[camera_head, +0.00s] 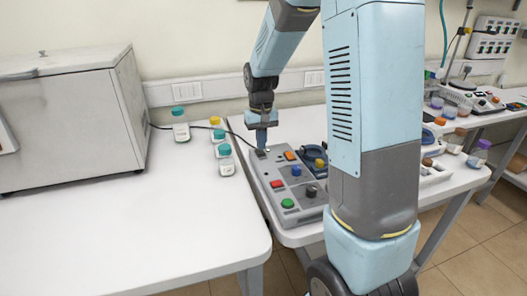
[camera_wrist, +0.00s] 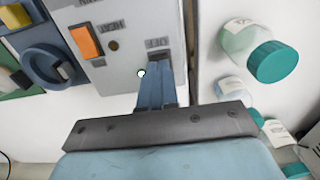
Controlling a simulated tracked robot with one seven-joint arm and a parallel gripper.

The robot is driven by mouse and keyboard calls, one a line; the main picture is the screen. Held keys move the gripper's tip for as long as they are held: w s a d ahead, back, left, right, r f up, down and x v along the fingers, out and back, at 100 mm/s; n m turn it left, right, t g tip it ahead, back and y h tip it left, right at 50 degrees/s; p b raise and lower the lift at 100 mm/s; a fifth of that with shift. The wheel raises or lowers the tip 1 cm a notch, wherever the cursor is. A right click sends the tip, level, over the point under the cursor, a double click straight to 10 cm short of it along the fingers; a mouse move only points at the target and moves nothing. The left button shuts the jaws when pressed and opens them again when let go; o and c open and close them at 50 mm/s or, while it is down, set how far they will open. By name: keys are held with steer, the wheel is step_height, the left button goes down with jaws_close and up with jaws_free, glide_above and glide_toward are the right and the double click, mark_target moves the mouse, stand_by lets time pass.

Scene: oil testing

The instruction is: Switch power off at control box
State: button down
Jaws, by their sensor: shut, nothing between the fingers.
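The grey control box (camera_head: 283,199) stands on the table in the head view. It carries an orange switch (camera_head: 290,155) and red, green, blue, yellow and black buttons. My gripper (camera_head: 261,147) points down at the far left corner of the box, fingers shut and empty. In the wrist view the shut blue fingers (camera_wrist: 157,66) are over the box face, just below a small dark label. A small white-tipped toggle (camera_wrist: 141,73) shows right beside the fingertips, on their left. I cannot tell whether they touch it. The orange switch (camera_wrist: 86,41) is farther left.
Several teal- and yellow-capped bottles (camera_head: 226,160) stand close left of the box; a teal-capped bottle (camera_wrist: 262,55) is near in the wrist view. A large white chest (camera_head: 75,120) fills the left. The front left table is clear.

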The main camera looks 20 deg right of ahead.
mark_target(261, 153)
steer(key=shift+f, duration=0.85)
stand_by(0.6)
steer(key=shift+r, duration=3.55)
